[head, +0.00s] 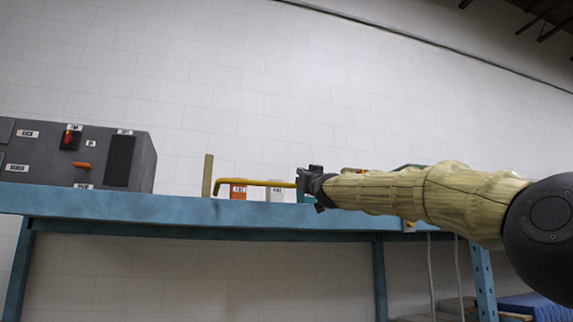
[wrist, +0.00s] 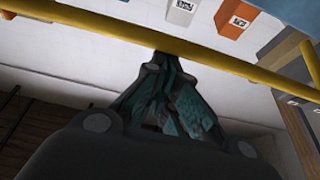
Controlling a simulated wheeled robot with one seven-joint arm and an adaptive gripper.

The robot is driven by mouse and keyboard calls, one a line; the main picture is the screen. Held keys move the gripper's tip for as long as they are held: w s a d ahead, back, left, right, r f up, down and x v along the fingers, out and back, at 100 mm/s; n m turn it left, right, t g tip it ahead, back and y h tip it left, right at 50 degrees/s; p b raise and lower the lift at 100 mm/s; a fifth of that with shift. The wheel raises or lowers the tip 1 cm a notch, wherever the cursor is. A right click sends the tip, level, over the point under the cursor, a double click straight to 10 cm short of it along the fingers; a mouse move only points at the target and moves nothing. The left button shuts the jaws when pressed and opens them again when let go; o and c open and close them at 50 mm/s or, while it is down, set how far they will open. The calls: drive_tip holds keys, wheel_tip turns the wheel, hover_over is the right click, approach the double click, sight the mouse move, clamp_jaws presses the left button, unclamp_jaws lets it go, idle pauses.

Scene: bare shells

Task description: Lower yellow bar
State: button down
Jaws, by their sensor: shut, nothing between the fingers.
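The yellow bar (head: 262,183) stands out level above the blue shelf in the head view, with a bent end at its left. In the wrist view the yellow bar (wrist: 225,51) crosses the top of the picture. My gripper (head: 300,180) is at the bar's right end in the head view. In the wrist view my gripper (wrist: 164,57) is shut and empty, its tips right at the bar's near edge. I cannot tell whether they touch it.
The blue shelf (head: 150,207) runs below the bar. A wooden post (head: 207,175) stands left of it. Orange (head: 238,192) and white (head: 274,191) labelled blocks sit behind the bar. A grey control box (head: 75,155) stands at the left. The wall above is clear.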

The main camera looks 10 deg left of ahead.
drive_tip(key=shift+r+p, duration=1.95)
drive_tip(key=shift+r, duration=0.15)
drive_tip(key=b+v, duration=0.5)
drive_tip(key=v, duration=0.5)
drive_tip(key=shift+s+d, duration=0.1)
drive_tip(key=shift+s, duration=0.05)
